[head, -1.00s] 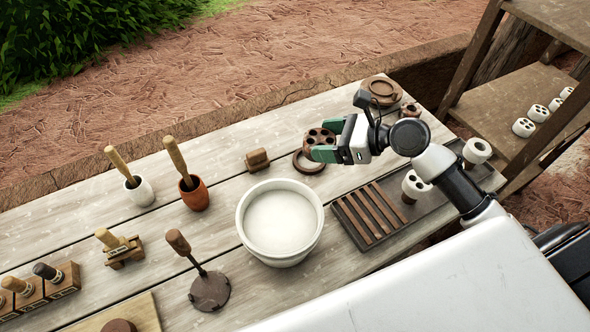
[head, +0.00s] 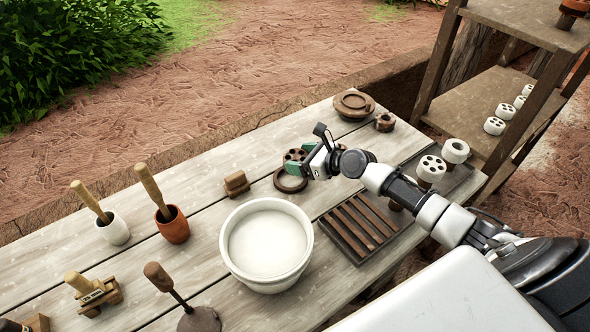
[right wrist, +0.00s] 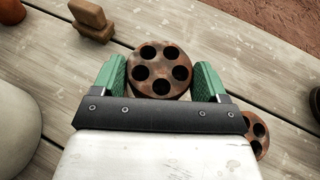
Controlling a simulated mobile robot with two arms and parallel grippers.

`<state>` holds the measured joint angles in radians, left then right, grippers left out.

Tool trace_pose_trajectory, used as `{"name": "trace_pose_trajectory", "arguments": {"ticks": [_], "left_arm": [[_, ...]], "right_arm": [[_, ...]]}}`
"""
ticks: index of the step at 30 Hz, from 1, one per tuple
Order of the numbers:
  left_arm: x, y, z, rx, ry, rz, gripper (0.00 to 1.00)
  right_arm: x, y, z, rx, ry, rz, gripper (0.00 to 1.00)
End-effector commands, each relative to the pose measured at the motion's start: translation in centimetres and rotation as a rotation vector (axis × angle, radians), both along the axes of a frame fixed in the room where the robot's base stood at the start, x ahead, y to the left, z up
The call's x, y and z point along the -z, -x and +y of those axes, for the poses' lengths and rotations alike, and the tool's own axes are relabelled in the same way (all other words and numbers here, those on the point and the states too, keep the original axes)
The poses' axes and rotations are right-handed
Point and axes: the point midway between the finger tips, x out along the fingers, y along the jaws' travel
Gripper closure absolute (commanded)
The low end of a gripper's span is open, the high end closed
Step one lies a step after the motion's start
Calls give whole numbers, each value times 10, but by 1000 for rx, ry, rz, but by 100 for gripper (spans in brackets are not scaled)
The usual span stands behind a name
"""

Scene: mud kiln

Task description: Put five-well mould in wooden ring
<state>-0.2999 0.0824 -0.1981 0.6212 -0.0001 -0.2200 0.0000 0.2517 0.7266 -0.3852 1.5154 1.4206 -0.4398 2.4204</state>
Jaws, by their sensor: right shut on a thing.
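The five-well mould (head: 293,156) is a round brown disc with several dark holes. My right gripper (head: 298,160) is shut on it, with a green finger on each side. In the right wrist view the mould (right wrist: 160,72) sits between the green fingertips, its wells facing the camera. The wooden ring (head: 290,182) lies on the table just below the mould in the head view. The mould covers part of the ring's far side. The ring does not show in the right wrist view. My left gripper is out of view.
A white bowl (head: 266,245) and a slatted tray (head: 359,228) stand nearby. A wooden block (head: 236,183) lies left of the ring. A small holed brown piece (head: 385,122) and a round brown dish (head: 354,105) lie toward the far right. A shelf (head: 482,101) stands beyond the table.

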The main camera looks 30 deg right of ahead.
Motion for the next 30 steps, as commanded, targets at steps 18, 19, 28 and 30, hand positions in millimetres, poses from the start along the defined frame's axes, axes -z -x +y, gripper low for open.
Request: {"name": "trace_pose_trajectory", "arguments": {"ticks": [18, 19, 28, 30], "left_arm": [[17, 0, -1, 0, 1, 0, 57], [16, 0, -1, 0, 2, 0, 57], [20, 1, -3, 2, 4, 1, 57], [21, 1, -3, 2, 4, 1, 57]], "right_arm": [[50, -6, 16, 1, 0, -3, 57], [50, -6, 16, 1, 0, -3, 57], [56, -5, 16, 1, 1, -2, 57], [58, -5, 16, 1, 2, -1, 57]]}}
